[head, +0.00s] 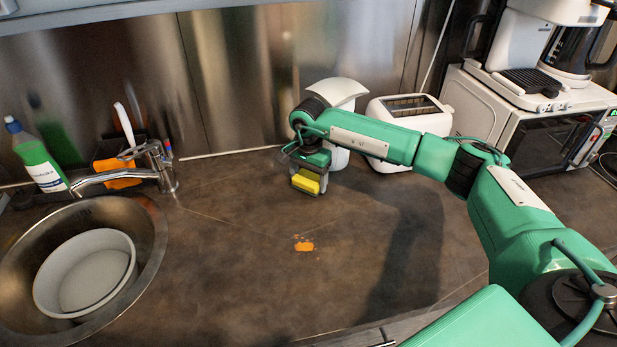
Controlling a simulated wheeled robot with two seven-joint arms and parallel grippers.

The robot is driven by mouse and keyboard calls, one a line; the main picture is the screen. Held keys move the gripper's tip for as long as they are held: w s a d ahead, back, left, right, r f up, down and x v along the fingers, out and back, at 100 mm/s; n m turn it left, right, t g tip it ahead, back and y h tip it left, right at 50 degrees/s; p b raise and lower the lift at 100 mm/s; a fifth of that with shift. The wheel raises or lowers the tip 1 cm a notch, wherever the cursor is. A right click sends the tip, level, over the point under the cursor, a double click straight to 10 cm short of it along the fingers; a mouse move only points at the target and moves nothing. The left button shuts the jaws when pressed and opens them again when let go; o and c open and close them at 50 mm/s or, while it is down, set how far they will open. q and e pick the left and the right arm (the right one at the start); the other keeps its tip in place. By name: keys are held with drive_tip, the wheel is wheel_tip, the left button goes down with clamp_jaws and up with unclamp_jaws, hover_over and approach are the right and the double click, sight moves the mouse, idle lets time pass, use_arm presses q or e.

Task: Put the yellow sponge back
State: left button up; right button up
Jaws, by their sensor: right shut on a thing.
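The yellow sponge (306,182) is in my right gripper (308,178), which is shut on it. The sponge is above the counter, in front of a white appliance; the exact height is hard to tell. A dark caddy (103,154) stands behind the tap at the left, with an orange cloth (117,173) over its front and a white-handled brush (124,124) standing in it. My right gripper is well to the right of the caddy. My left gripper is not in view.
A sink (150,245) with a grey bowl (85,272) is at the left, beside a tap (120,174) and a green bottle (38,158). An orange spill (304,246) lies on the counter (240,275). A toaster (410,110) and microwave (535,130) stand at the right.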

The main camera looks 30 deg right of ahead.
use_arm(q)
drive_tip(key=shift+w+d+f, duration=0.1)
use_arm(e)
drive_tip(key=shift+f, duration=0.1)
drive_tip(key=o, duration=0.9)
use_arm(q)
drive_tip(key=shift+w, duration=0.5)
use_arm(e)
drive_tip(key=shift+o, duration=0.2)
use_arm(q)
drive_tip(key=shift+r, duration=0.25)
